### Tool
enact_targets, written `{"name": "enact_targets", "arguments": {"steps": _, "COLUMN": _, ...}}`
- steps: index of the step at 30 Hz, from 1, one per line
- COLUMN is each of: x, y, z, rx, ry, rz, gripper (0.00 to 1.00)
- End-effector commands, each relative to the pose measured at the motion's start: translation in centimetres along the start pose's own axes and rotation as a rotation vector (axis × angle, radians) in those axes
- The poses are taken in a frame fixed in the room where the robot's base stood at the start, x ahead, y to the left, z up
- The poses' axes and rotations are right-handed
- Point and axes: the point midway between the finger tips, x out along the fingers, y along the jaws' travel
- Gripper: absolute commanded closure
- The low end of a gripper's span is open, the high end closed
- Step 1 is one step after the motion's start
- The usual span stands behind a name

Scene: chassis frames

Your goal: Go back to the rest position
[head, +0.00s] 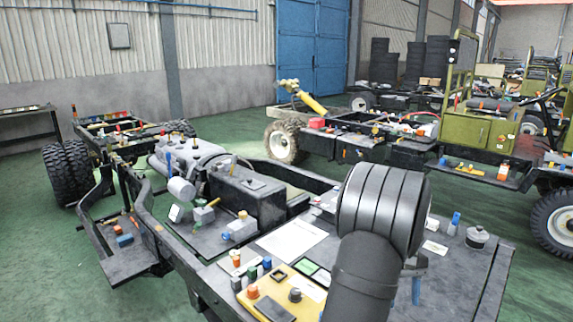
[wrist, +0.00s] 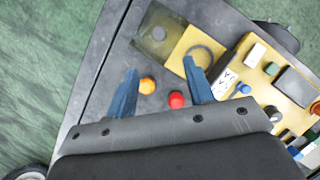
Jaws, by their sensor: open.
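My gripper (wrist: 160,68) shows in the wrist view as two blue fingers, spread apart with nothing held between them. Below them on the dark chassis deck (wrist: 108,92) are an orange round piece (wrist: 147,86) and a red round piece (wrist: 177,99). Whether the fingers touch the deck cannot be told. In the head view my dark arm hides most of the gripper; a bit of blue finger (head: 416,290) shows to the right of the arm, over the deck (head: 465,265).
A yellow panel with buttons (head: 285,294) lies on the deck left of my arm. A white sheet (head: 291,238), an engine block (head: 245,196) and several small parts stand beyond. A grey canister (head: 477,236) is at the right. Green floor (head: 45,270) is open at the left.

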Motion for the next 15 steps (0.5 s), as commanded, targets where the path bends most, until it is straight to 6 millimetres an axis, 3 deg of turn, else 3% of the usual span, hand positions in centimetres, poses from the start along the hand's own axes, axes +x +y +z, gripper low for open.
{"name": "enact_targets", "arguments": {"steps": 15, "x": 10.3, "y": 0.0, "z": 0.1, "rx": -0.001, "ry": -0.004, "rz": -0.002, "gripper": 0.52}}
